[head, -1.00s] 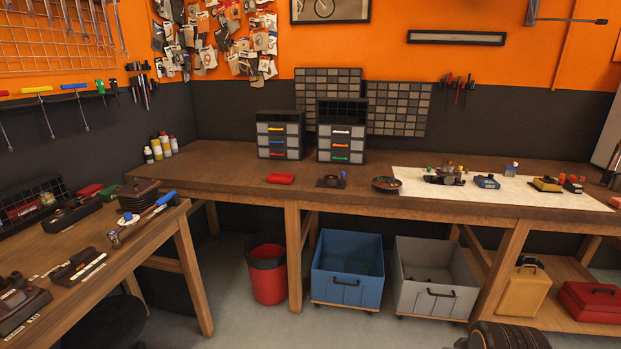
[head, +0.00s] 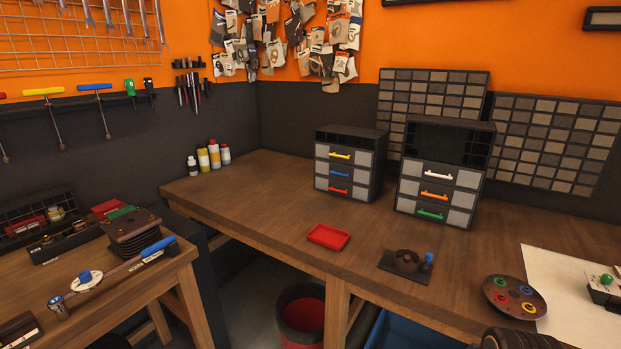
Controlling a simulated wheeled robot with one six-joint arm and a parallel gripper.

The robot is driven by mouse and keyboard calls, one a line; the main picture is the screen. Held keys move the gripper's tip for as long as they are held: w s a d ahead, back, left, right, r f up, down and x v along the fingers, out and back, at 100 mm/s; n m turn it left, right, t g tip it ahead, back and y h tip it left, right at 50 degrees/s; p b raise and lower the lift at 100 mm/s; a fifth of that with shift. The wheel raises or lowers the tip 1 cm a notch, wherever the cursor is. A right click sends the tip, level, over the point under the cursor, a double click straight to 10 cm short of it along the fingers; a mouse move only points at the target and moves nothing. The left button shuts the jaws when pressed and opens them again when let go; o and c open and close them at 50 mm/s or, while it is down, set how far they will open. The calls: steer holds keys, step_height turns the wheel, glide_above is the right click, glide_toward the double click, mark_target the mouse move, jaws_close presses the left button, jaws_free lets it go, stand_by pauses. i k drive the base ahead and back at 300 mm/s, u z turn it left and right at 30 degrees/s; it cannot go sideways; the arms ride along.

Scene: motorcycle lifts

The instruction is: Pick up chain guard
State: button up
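I cannot pick out a chain guard for certain in the head view. A dark flat piece (head: 406,264) with a round raised part and a blue knob lies on the long wooden bench (head: 290,220). A dark round disc (head: 515,296) with coloured knobs lies further right, by a white sheet. My gripper is not in view. Only a dark ribbed part, likely of my own arm, shows at the bottom right edge.
A red tray (head: 328,237) and two drawer cabinets (head: 349,165) (head: 440,178) stand on the bench. The left bench (head: 170,285) holds a blue-handled tool (head: 150,250) and black trays. A red bin (head: 302,315) stands below.

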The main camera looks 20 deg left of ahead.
mark_target(79, 226)
steer(key=u, duration=0.65)
steer(key=i, duration=1)
steer(key=u, duration=2.05)
steer(key=i, duration=1.1)
steer(key=u, duration=0.6)
steer(key=i, duration=0.55)
